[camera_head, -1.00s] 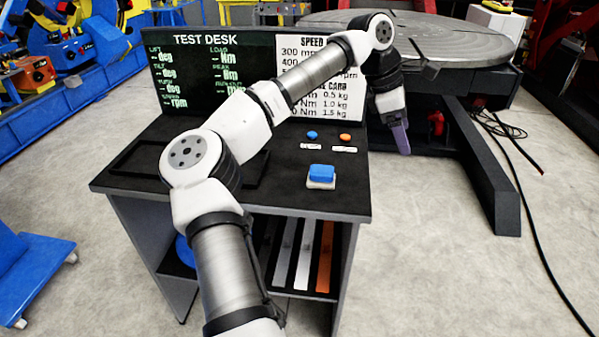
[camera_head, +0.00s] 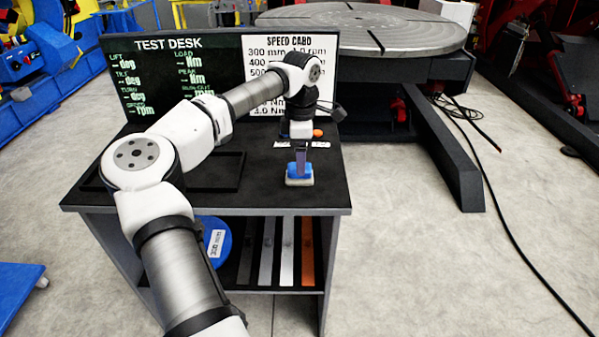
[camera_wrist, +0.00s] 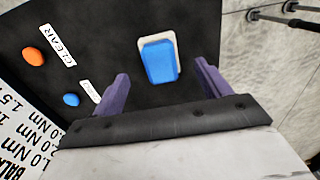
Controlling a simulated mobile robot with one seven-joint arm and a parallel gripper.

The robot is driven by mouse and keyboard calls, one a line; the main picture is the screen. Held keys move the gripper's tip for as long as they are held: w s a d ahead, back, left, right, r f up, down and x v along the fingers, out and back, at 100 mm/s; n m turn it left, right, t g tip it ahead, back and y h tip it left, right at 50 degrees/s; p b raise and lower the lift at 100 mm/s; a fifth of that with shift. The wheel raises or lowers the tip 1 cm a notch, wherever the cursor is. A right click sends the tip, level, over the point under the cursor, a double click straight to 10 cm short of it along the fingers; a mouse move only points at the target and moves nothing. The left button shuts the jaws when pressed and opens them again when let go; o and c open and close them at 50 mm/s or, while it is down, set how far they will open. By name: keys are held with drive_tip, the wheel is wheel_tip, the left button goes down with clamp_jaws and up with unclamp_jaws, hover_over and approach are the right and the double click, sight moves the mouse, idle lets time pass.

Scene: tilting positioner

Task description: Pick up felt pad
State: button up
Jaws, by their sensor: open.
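The felt pad (camera_head: 294,171) looks like a small blue block on a whitish base. It lies on the black top of the test desk (camera_head: 240,196), near the right front. It also shows in the wrist view (camera_wrist: 159,62). My gripper (camera_head: 301,172) points down above the pad, and a purple finger covers part of it in the head view. In the wrist view my gripper (camera_wrist: 162,70) is open, with one purple finger on each side of the pad and the pad between them in the picture. Nothing is held. The gap between fingertips and pad is hard to judge.
A blue button (camera_wrist: 71,99) and an orange button (camera_wrist: 34,56) with white labels sit behind the pad. The display board (camera_head: 175,75) and speed card (camera_head: 262,50) stand at the desk's back. An empty black frame (camera_head: 215,187) lies left. A round turntable (camera_head: 380,30) stands behind.

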drive_tip(key=shift+a+f+p, duration=0.15)
drive_tip(key=shift+f+p, duration=0.7)
drive_tip(key=shift+f, duration=1.8)
drive_tip(key=c, duration=1.1)
drive_tip(key=shift+r, duration=0.15)
wheel_tip(320, 180, up, 20)
drive_tip(key=shift+f+b, duration=0.1)
drive_tip(key=shift+b, duration=1.05)
drive_tip(key=o, duration=0.4)
drive_tip(key=shift+c, duration=1.4)
